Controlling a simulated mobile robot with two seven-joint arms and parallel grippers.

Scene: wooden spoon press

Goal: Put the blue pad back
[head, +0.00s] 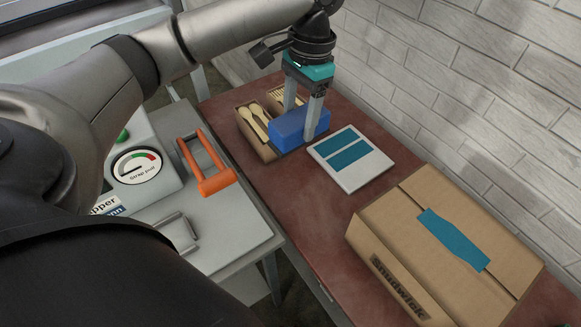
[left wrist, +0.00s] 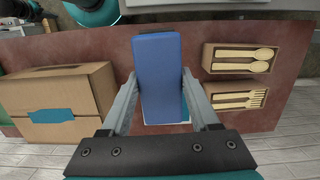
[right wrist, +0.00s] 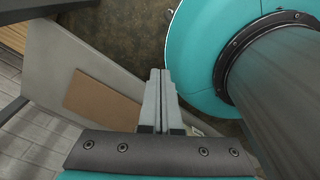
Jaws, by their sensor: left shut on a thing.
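The blue pad (head: 301,124) is a plain blue block in the head view, between the spoon box and a white square plate (head: 371,177) with two teal strips. My left gripper (head: 299,119) is shut on it, one finger on each side. In the left wrist view the blue pad (left wrist: 158,70) lies lengthwise between the fingers and hides most of the white plate (left wrist: 150,128). I cannot tell whether the pad touches the surface below. My right gripper (right wrist: 160,100) is shut and empty in the right wrist view, fingers together, away from the pad.
Boxes of wooden spoons (head: 243,129) and forks (left wrist: 238,104) stand beside the pad. A taped cardboard box (head: 395,235) occupies the near right of the red-brown table (head: 290,215). At left is a grey machine with a gauge (head: 137,167) and orange handle (head: 217,183). A brick wall runs behind.

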